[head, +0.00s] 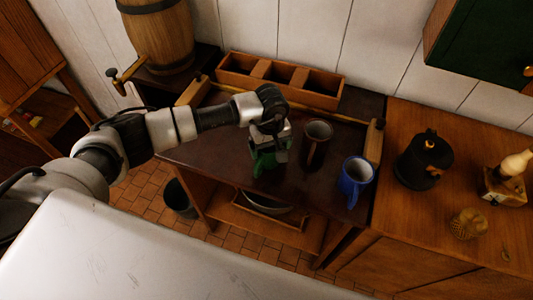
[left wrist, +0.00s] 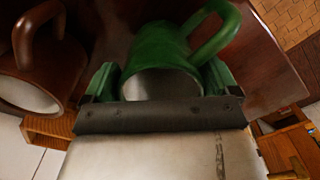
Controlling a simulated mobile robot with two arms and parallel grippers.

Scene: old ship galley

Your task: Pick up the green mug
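The green mug (head: 262,163) stands on the dark tabletop of the small table, partly hidden under my left gripper (head: 270,142). In the left wrist view the green mug (left wrist: 160,55) has its rim toward the camera and its handle to the upper right. My left gripper (left wrist: 160,82) is around the mug, with its fingers spread wide, one at each side. The fingers lie very close to the mug's wall; I cannot tell whether both touch it. My right gripper is not in view.
A brown mug (head: 316,142) stands close to the right of the green mug, and a blue mug (head: 355,178) farther right. A wooden compartment box (head: 280,82) is behind. A dark pot (head: 424,160) stands on the right cabinet. A barrel (head: 158,38) is at the back left.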

